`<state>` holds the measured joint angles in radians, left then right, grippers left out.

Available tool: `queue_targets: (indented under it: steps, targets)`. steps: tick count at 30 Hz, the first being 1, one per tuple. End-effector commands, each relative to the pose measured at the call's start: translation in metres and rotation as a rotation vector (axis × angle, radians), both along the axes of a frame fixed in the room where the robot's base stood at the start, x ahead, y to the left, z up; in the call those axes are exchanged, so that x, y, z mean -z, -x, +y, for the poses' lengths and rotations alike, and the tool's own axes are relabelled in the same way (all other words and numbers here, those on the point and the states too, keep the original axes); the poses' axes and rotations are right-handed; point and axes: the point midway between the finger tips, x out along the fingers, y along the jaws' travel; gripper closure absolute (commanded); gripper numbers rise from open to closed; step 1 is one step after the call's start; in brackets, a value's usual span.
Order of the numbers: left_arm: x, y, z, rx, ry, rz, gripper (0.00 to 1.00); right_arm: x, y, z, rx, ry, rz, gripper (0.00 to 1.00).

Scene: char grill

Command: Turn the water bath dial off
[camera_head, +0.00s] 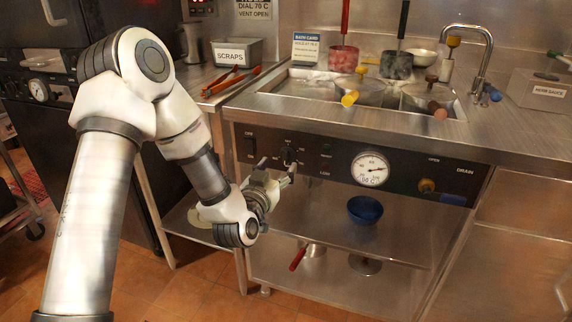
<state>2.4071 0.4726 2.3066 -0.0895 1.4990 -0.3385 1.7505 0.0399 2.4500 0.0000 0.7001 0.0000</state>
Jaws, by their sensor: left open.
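The water bath dial (289,154) is a small dark knob on the black control panel (334,172) at the front of the steel water bath. My left gripper (281,172) is open just in front of and below the dial. Its fingers point toward the panel, close to the knob, and I cannot tell whether they touch it. The knob's pointer is too small to read. A round white gauge (370,169) with a needle sits to the right on the panel. My right gripper is out of view.
Red tongs (231,80) lie by the scraps bin (238,53). A blue bowl (365,210) stands on the lower shelf.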

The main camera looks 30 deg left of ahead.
Motion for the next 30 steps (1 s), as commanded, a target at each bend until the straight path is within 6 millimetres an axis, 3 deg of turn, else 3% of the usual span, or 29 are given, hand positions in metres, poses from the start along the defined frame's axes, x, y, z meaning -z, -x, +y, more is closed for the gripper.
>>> queue_targets:
  steps: [6, 15, 16, 21, 30]
  targets:
    - [0.001, -0.037, 0.009, -0.001, -0.001, -0.001, 0.37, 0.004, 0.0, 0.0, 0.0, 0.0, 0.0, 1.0]
    - [0.001, -0.046, 0.011, 0.0, -0.001, 0.002, 0.37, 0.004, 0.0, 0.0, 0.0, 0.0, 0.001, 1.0]
    - [0.001, -0.046, 0.011, 0.0, -0.001, 0.002, 0.4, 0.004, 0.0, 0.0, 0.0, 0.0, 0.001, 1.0]
    - [0.001, -0.045, 0.011, 0.0, -0.001, 0.002, 0.96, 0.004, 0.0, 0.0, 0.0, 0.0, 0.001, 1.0]
    - [0.001, -0.045, 0.011, 0.0, 0.01, 0.0, 0.95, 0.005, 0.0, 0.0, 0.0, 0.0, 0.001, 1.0]
